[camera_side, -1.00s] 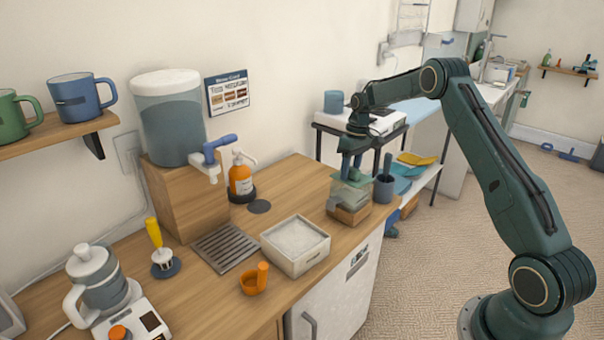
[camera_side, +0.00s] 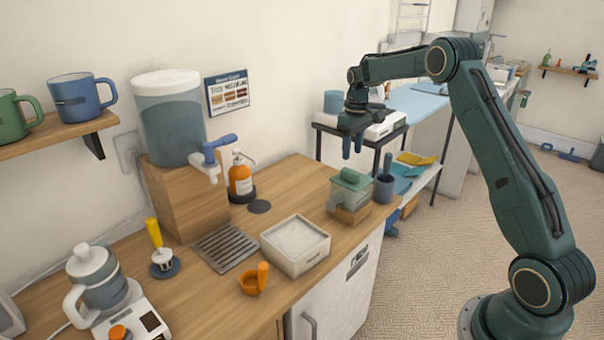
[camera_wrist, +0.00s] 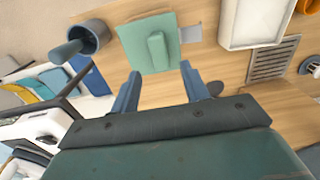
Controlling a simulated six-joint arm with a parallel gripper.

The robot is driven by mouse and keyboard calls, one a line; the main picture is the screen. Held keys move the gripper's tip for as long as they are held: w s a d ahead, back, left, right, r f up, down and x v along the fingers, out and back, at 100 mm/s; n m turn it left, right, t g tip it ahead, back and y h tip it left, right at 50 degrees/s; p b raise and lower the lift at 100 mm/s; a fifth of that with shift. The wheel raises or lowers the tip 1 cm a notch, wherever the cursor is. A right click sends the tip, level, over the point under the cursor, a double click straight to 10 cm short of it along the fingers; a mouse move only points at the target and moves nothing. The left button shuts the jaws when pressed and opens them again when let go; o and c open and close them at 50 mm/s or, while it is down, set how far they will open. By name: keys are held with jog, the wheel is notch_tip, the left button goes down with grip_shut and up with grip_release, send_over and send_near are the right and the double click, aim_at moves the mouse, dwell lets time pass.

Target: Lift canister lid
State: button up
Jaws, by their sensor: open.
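The canister (camera_side: 348,202) is a clear square container on a wooden base at the right end of the counter. Its green lid (camera_side: 351,180), with a raised green grip on top, sits on it. The lid also shows from above in the wrist view (camera_wrist: 150,42), and hides most of the canister there. My gripper (camera_side: 353,147) is above the lid, pointing down, with a clear gap between them. In the wrist view, its two blue fingers (camera_wrist: 157,82) are spread apart with nothing between them.
A grey cup (camera_side: 384,187) stands close to the canister's right. A white tray (camera_side: 296,246), an orange scoop (camera_side: 256,281) and an orange pump bottle (camera_side: 240,178) stand to the left. Behind is a black-framed rack (camera_side: 362,136). Space above the lid is clear.

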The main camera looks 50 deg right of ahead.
notch_tip(320, 180, up, 6)
jog(key=s+a+r+t, duration=0.2)
jog(key=s+a+r, duration=0.8)
jog(key=a+r, duration=0.2)
jog(key=shift+s+a+h, duration=0.15)
jog(key=shift+a+h, duration=0.15)
jog(key=shift+a, duration=0.9)
jog(key=g+y, duration=0.1)
jog(key=g, duration=0.1)
send_over(350, 171)
jog(key=d, duration=0.1)
notch_tip(350, 171, down, 12)
jog(key=shift+d, duration=0.15)
jog(key=shift+f, duration=0.25)
